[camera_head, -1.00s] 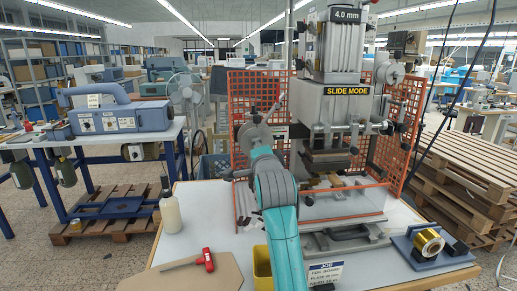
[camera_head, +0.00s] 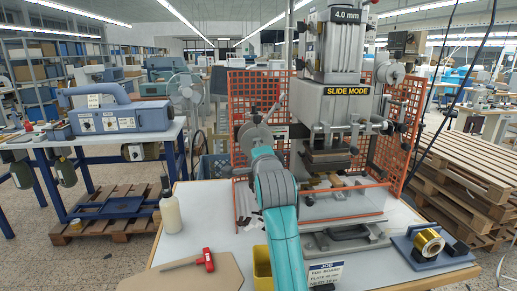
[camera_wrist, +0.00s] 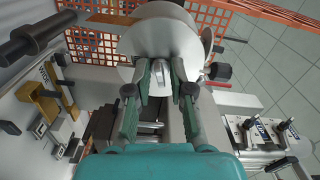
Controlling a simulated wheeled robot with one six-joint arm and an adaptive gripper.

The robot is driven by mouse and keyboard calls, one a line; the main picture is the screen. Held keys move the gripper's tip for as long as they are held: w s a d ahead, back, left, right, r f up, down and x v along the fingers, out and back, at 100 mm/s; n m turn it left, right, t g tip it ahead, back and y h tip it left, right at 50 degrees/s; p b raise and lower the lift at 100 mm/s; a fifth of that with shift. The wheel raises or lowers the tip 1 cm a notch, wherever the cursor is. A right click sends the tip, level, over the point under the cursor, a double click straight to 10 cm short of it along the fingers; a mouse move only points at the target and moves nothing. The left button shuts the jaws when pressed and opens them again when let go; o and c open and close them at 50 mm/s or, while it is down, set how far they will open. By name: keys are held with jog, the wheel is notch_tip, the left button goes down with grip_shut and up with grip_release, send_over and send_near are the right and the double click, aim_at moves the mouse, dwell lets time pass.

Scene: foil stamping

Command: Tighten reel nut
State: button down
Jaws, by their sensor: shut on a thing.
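In the wrist view my gripper (camera_wrist: 159,84) has its two green fingers on either side of a small pale metal nut (camera_wrist: 158,80). The fingers are shut on the nut, in front of the hub of a round grey reel (camera_wrist: 152,36). The fingers hide parts of the nut and the lower reel face. In the head view the reel (camera_head: 252,136) stands at the left side of the press (camera_head: 340,110), just beyond the end of my teal arm. My fingers and the nut cannot be made out there.
An orange mesh guard (camera_head: 398,125) surrounds the press. A gold foil roll (camera_head: 429,241) sits on a blue stand at the right. A white bottle (camera_head: 170,212) and a red-handled tool (camera_head: 205,259) are on the left of the table. Wooden pallets (camera_head: 480,160) stand at the right.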

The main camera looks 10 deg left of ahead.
jog(key=shift+f, duration=0.1)
dwell(0.4)
jog(key=c, duration=1.3)
grip_release()
jog(key=shift+d, duration=0.1)
jog(key=shift+s, duration=0.1)
jog(key=v, duration=1.1)
jog(key=shift+s, duration=0.4)
jog(key=shift+d, duration=0.1)
